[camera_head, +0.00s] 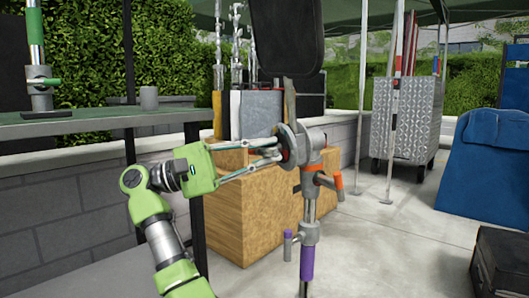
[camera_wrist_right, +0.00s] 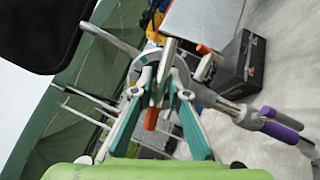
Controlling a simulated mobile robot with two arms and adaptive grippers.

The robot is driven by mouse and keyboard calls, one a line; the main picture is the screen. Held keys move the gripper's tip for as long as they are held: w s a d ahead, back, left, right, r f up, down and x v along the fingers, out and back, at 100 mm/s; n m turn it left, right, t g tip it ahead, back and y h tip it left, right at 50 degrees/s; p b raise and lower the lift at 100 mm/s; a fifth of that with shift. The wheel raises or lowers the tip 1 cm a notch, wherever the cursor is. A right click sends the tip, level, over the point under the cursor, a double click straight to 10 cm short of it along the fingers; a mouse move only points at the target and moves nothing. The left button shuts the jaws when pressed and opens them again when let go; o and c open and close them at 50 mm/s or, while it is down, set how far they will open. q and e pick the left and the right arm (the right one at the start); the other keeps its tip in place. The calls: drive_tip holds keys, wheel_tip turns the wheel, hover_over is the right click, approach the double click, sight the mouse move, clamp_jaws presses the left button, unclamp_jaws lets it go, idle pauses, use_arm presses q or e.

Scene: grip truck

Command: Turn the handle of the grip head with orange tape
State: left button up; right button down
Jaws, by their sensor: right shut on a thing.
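The grip head with orange tape (camera_head: 313,150) sits at the top of an upright metal stand, right of centre in the head view. It has round grey discs, an orange band and an orange-tipped handle on its right side. My right gripper (camera_head: 280,150) reaches it from the left, its fingers closed at the discs. In the right wrist view the fingertips (camera_wrist_right: 160,92) meet on a grey metal part, which looks like the head's handle; the fingers partly hide it. An orange piece (camera_wrist_right: 151,118) shows between the fingers. My left gripper is in neither view.
Purple tape (camera_head: 307,262) marks a lower joint of the stand. A wooden box (camera_head: 258,215) stands close behind. A table (camera_head: 80,126) with a green-taped stand (camera_head: 37,50) is at left. A metal cart (camera_head: 405,118) and blue cover (camera_head: 488,165) stand at right.

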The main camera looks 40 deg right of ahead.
drive_tip(key=c, duration=2)
unclamp_jaws()
drive_tip(key=shift+o, duration=0.2)
drive_tip(key=shift+a, duration=0.1)
drive_tip(key=v, duration=0.7)
drive_tip(key=shift+w+a+f, duration=0.1)
drive_tip(key=shift+w, duration=0.05)
